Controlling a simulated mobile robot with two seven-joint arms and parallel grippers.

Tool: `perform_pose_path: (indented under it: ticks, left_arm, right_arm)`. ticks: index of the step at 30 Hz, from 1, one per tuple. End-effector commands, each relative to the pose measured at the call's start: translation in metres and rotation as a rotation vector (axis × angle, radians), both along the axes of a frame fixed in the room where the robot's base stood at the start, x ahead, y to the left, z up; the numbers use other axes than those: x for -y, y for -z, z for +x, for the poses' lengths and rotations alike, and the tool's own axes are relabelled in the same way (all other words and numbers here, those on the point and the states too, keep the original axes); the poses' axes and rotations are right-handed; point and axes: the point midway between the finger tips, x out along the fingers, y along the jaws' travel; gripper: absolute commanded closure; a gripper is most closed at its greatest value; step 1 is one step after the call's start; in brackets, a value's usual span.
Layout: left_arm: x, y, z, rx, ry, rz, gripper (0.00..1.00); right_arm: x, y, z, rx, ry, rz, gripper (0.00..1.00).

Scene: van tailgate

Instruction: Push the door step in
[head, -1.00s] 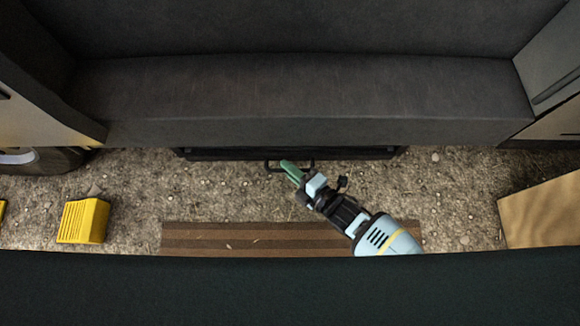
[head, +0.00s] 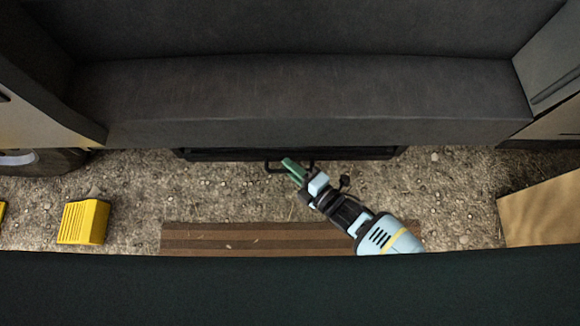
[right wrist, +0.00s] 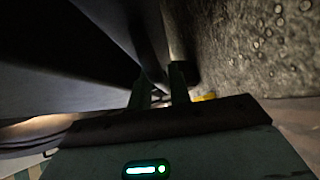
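The door step (head: 350,154) shows as a long dark strip just under the grey sill of the van in the head view. A thin black loop handle (head: 270,169) stands out from the middle of its front edge. My right gripper (head: 290,165) reaches in from the lower right, its green fingers at the loop. In the right wrist view its two fingers (right wrist: 160,92) stand apart with a narrow gap, and nothing is clearly gripped between them. Whether they touch the handle or step is hard to tell. My left gripper is not in view.
The van's sill (head: 310,130) overhangs the step. A yellow block (head: 83,221) lies on the gravel at left, and a tan board or box (head: 540,212) stands at right. A brown slatted strip (head: 240,237) lies in front. Gravel between is clear.

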Motion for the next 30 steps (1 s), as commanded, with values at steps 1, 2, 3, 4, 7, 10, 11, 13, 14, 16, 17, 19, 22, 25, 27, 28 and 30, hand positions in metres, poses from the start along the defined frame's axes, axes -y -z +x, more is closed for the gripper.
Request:
perform_pose_path:
  ticks: [1, 2, 3, 4, 7, 10, 11, 13, 14, 16, 17, 19, 22, 25, 27, 28, 30]
  left_arm:
    - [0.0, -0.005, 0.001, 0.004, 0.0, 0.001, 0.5]
    - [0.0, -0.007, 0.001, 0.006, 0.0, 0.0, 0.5]
    - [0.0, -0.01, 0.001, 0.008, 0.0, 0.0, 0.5]
    - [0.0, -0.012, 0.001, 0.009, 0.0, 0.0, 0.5]
    - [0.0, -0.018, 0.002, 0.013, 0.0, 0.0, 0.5]
    - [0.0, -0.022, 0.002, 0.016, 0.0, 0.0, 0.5]
    - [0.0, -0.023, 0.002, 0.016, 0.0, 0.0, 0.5]
    - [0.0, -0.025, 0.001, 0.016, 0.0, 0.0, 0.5]
    - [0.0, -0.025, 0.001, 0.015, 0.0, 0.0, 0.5]
    - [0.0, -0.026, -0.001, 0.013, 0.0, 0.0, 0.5]
    - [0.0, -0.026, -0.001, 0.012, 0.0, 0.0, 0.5]
    - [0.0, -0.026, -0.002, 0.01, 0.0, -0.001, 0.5]
    - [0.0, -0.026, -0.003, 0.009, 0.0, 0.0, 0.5]
    - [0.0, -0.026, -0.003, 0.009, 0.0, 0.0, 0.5]
    - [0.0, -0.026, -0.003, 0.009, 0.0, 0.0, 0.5]
    - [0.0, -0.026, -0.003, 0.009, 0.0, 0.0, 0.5]
    - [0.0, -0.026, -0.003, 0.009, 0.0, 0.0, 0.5]
  right_arm:
    - [0.007, -0.002, -0.005, -0.001, 0.001, -0.003, 0.8]
    - [0.01, -0.003, -0.009, -0.001, 0.0, -0.004, 0.8]
    - [0.015, -0.004, -0.014, -0.003, 0.0, -0.006, 0.8]
    - [0.018, -0.004, -0.018, -0.004, 0.0, -0.006, 0.8]
    - [0.03, -0.005, -0.03, -0.005, -0.001, -0.008, 0.8]
    - [0.039, -0.007, -0.04, -0.006, -0.002, -0.008, 0.8]
    - [0.042, -0.007, -0.043, -0.006, -0.002, -0.009, 0.8]
    - [0.046, -0.007, -0.047, -0.006, -0.003, -0.009, 0.8]
    - [0.047, -0.007, -0.049, -0.008, -0.003, -0.009, 0.8]
    - [0.049, -0.007, -0.051, -0.008, -0.003, -0.009, 0.8]
    - [0.05, -0.007, -0.052, -0.008, -0.004, -0.009, 0.8]
    - [0.05, -0.007, -0.053, -0.008, -0.004, -0.009, 0.8]
    - [0.05, -0.006, -0.053, -0.009, -0.004, -0.009, 0.8]
    - [0.05, -0.006, -0.053, -0.009, -0.004, -0.009, 0.8]
    - [0.05, -0.006, -0.053, -0.009, -0.004, -0.009, 0.8]
    - [0.05, -0.006, -0.053, -0.009, -0.004, -0.009, 0.8]
    - [0.05, -0.006, -0.053, -0.009, -0.004, -0.009, 0.8]
